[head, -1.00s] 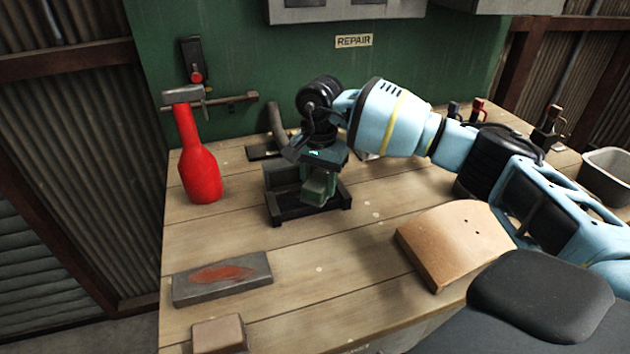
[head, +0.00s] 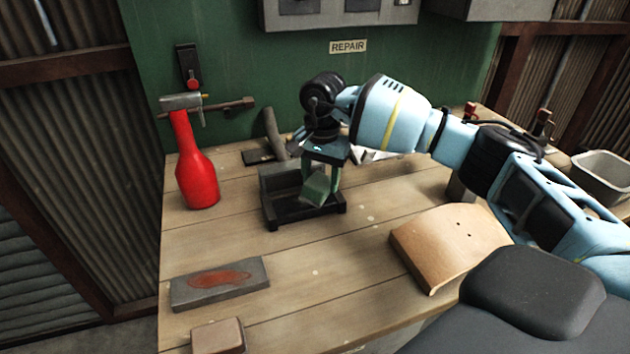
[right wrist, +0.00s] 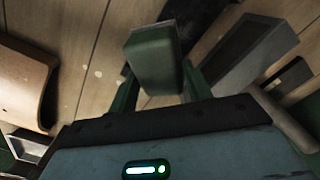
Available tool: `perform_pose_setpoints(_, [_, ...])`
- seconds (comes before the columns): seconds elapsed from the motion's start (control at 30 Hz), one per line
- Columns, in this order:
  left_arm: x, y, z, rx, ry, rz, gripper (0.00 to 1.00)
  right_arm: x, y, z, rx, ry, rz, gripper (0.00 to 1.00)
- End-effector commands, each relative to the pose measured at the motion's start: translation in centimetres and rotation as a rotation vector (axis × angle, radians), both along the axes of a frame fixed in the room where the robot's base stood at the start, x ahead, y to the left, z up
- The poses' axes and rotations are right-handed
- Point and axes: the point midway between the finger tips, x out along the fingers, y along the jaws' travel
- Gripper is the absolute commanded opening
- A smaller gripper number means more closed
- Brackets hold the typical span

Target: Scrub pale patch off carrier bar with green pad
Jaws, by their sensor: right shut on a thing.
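My right gripper (head: 321,184) is shut on a green pad (head: 316,189), held over the black open tray (head: 292,222) on the bench. In the right wrist view the pad (right wrist: 154,58) sits tilted between the two green fingers. I cannot tell whether the pad touches the tray. A flat grey block (head: 248,282) with a reddish-brown patch lies at the front left. My left gripper is not in view.
A red bottle-shaped thing (head: 196,175) stands left of the tray. A curved tan piece (head: 445,240) lies right of it, and a small brown block (head: 218,335) at the front edge. A grey bin (head: 603,172) is far right. The bench's front middle is clear.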

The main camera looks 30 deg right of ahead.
Motion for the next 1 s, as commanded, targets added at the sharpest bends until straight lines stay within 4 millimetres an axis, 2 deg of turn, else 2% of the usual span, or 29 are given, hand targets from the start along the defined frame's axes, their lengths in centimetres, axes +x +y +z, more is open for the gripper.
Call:
perform_pose_setpoints(0.03, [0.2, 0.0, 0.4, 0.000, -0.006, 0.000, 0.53, -0.4, -1.7, 0.4, -0.032, 0.017, -0.029, 0.13])
perform_pose_setpoints(0.07, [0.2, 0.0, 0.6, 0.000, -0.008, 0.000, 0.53, -0.4, -1.7, 0.7, -0.032, 0.017, -0.029, 0.14])
perform_pose_setpoints(0.1, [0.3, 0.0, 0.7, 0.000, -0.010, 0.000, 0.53, -0.4, -1.6, 1.0, -0.030, 0.016, -0.028, 0.10])
perform_pose_setpoints(0.4, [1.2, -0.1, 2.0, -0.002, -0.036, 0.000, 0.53, -0.3, -1.2, 3.8, -0.022, 0.009, -0.019, 0.09])
perform_pose_setpoints(0.8, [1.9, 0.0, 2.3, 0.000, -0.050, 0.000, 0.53, -0.2, -1.0, 4.1, -0.018, 0.010, -0.015, 0.09])
perform_pose_setpoints(1.0, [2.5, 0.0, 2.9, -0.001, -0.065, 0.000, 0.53, -0.2, -1.0, 5.4, -0.018, 0.006, -0.014, 0.09])
